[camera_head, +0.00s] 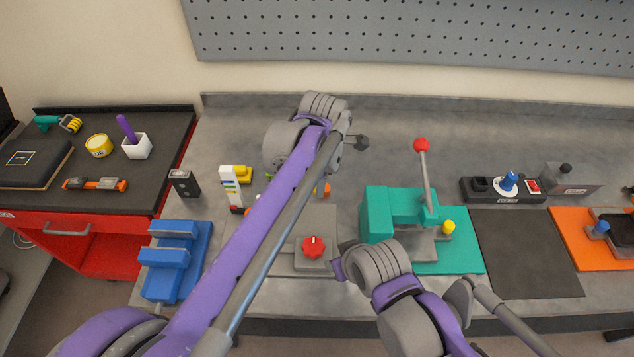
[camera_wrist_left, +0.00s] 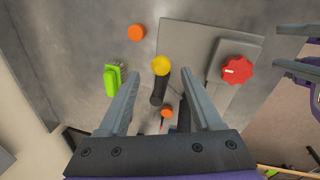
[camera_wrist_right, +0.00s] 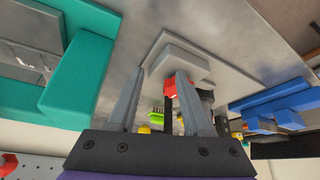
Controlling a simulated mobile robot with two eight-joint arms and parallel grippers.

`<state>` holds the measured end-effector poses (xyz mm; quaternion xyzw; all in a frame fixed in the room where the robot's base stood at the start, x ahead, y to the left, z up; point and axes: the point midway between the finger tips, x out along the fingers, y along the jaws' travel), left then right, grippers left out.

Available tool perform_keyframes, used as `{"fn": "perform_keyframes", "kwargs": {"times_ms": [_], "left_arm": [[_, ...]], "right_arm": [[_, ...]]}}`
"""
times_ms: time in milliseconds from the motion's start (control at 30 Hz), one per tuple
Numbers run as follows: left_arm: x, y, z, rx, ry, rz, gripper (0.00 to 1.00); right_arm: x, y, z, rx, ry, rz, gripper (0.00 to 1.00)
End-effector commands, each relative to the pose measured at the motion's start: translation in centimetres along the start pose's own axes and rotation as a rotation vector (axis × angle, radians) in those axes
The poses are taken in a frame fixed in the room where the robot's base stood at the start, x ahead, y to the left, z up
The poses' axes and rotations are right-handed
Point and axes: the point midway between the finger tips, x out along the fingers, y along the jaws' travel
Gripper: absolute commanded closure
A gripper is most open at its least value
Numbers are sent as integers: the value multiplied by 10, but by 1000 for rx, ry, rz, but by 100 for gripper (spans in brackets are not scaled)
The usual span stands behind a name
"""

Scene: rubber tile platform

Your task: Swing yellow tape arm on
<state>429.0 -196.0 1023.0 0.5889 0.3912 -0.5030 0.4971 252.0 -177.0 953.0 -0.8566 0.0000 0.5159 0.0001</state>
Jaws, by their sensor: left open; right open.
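A short black arm (camera_wrist_left: 158,90) with a yellow round end (camera_wrist_left: 160,65) shows in the left wrist view, beside a grey plate (camera_wrist_left: 185,45). My left gripper (camera_wrist_left: 159,76) is open. Its fingers appear either side of the black arm; I cannot tell whether they touch it. In the head view my left arm crosses over the fixture and hides the black arm. My right gripper (camera_wrist_right: 160,76) is open and empty, facing the fixture with its red knob (camera_wrist_right: 178,85). That knob also shows in the head view (camera_head: 313,246).
Orange caps (camera_wrist_left: 136,32) and a green part (camera_wrist_left: 110,80) lie close to the black arm. A teal press (camera_head: 392,212) with a red-topped lever stands right of the fixture. A blue vise-like block (camera_head: 175,262) stands left. The bench behind is mostly clear.

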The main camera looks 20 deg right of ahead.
Motion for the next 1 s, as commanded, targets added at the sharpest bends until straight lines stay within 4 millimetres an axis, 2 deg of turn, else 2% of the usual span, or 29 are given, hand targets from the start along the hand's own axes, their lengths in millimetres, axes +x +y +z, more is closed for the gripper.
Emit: {"fn": "perform_keyframes", "kwargs": {"times_ms": [33,200,400,1000], "left_arm": [[-13,0,0,1,0,0,34],[-46,0,0,0,0,1,34],[-68,0,0,0,0,1,34],[-71,0,0,-1,0,0,34]], "right_arm": [[-1,0,-1,0,1,0,50],[-2,0,-3,0,2,0,50],[-3,0,-4,0,4,0,50],[-3,0,-4,0,4,0,50]]}}
